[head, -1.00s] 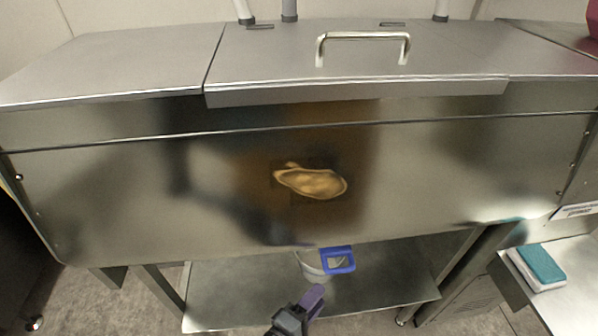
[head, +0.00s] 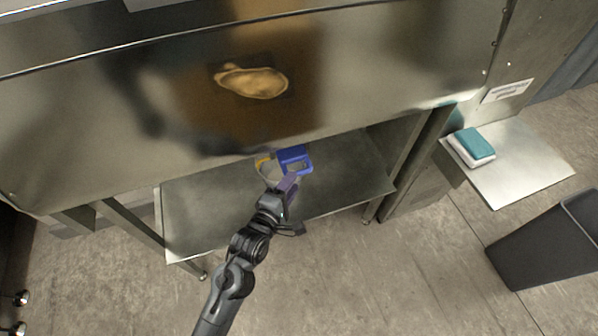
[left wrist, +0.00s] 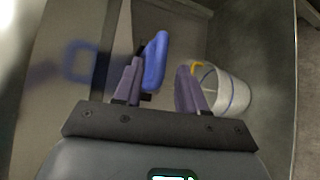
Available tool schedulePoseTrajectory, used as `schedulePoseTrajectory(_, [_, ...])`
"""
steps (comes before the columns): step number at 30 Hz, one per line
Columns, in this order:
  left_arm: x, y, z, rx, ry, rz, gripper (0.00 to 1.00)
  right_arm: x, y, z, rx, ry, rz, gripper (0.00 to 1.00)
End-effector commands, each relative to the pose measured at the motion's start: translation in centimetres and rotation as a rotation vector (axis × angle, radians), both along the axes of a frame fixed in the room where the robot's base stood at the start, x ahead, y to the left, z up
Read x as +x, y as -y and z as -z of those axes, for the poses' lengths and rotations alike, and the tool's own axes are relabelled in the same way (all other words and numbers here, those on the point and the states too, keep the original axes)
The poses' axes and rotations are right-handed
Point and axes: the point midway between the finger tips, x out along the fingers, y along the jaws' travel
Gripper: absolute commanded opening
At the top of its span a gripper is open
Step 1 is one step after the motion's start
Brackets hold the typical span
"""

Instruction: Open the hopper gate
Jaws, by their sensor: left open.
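The hopper's steel front (head: 390,65) fills the upper head view. A blue loop-shaped handle (head: 294,158) shows under its lower edge, and I take it for the gate's pull. It also shows in the left wrist view (left wrist: 155,60), close beside the left-hand purple finger and between the two fingers in the picture. I cannot tell whether they touch. My left gripper (head: 286,187) is open and empty, just in front of and below the handle. The wrist view shows its spread fingers (left wrist: 158,88). The right gripper is out of view.
A white bucket (left wrist: 232,92) with a yellow grip stands under the hopper, near the right-hand finger. A steel lower shelf (head: 205,215) lies below. At the right are a side shelf (head: 525,170) with a teal-and-white block (head: 473,146), and a dark bin (head: 545,245).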

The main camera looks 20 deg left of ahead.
Motion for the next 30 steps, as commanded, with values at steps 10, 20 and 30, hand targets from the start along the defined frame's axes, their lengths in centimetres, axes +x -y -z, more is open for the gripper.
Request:
schedulePoseTrajectory(10, [4.7, 0.4, 0.8, 0.000, 0.000, 0.000, 0.41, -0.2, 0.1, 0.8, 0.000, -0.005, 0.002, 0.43])
schedulePoseTrajectory(20, [5.7, 0.5, 0.9, 0.000, 0.000, -0.001, 0.41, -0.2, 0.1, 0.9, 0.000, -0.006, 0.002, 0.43])
schedulePoseTrajectory(30, [5.6, 0.5, 0.9, 0.000, -0.001, -0.001, 0.12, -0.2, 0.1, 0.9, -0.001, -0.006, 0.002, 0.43])
